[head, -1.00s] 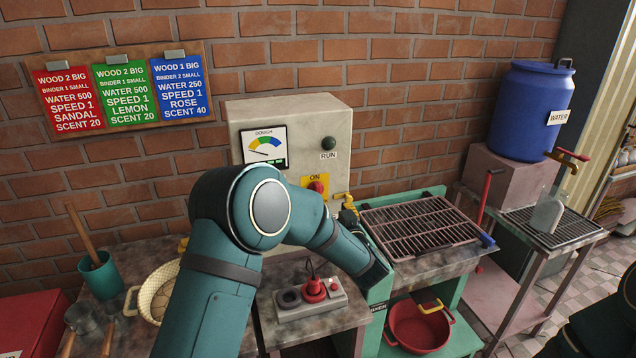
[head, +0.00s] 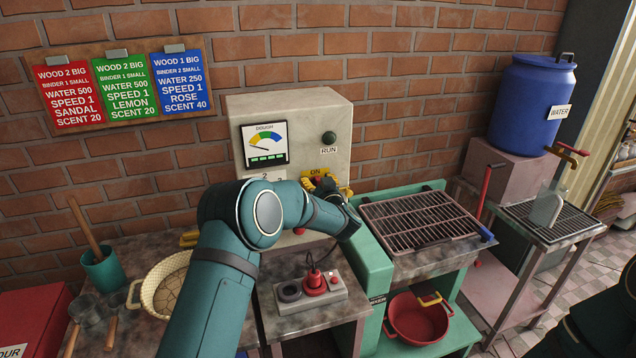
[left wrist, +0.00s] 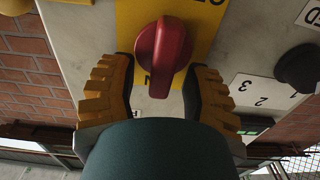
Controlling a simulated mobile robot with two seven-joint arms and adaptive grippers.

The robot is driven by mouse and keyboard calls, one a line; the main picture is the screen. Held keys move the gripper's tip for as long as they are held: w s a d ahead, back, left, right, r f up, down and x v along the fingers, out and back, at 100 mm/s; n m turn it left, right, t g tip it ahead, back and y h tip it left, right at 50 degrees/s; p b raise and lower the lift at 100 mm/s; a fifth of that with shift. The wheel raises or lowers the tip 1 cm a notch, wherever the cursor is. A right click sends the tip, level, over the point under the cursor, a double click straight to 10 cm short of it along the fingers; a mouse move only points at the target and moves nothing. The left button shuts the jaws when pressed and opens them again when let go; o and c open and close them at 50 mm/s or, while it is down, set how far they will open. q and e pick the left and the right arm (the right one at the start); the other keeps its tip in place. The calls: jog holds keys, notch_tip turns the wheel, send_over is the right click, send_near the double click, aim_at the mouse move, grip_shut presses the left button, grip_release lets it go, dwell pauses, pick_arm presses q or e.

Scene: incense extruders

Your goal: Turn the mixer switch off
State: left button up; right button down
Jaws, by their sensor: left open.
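The mixer's control box (head: 290,115) stands against the brick wall, with a yellow ON plate on its front. The red switch knob (left wrist: 162,55) is in the left wrist view, its grip bar lying along the picture's vertical. In the head view my gripper largely hides the knob. My left gripper (head: 322,184) is at the box front. Its yellow fingers are open, one on each side of the knob in the left wrist view (left wrist: 158,78), with gaps showing between them and the knob. My right gripper is not visible.
A round RUN lamp (head: 329,138) and a dough gauge (head: 265,144) are above the switch. A grill rack (head: 420,220) stands right of the box. A red plunger device (head: 314,283) sits on the table below my left arm.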

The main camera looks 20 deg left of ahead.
pick_arm(q)
jog(key=shift+o, duration=0.2)
grip_shut()
jog(key=shift+n+b, duration=0.5)
jog(key=shift+b, duration=0.3)
jog(key=n+b, duration=0.2)
jog(key=b, duration=0.1)
jog(key=n+b, duration=0.3)
jog(key=a+n+b, duration=0.1)
jog(key=n+b, duration=0.1)
jog(key=b, duration=0.2)
jog(key=shift+s+f+n, duration=0.3)
jog(key=shift+s+f, duration=0.1)
jog(key=shift+s+a+f+n+b, duration=0.1)
jog(key=shift+f+n+b, duration=0.05)
jog(key=shift+n+b, duration=1.15)
jog(key=shift+a+f+n+b, duration=0.15)
jog(key=shift+n+b, duration=0.6)
jog(key=shift+n, duration=1)
jog(key=shift+s+a+f+n+b, duration=0.1)
jog(key=shift+n+b, duration=0.95)
jog(key=shift+n, duration=0.5)
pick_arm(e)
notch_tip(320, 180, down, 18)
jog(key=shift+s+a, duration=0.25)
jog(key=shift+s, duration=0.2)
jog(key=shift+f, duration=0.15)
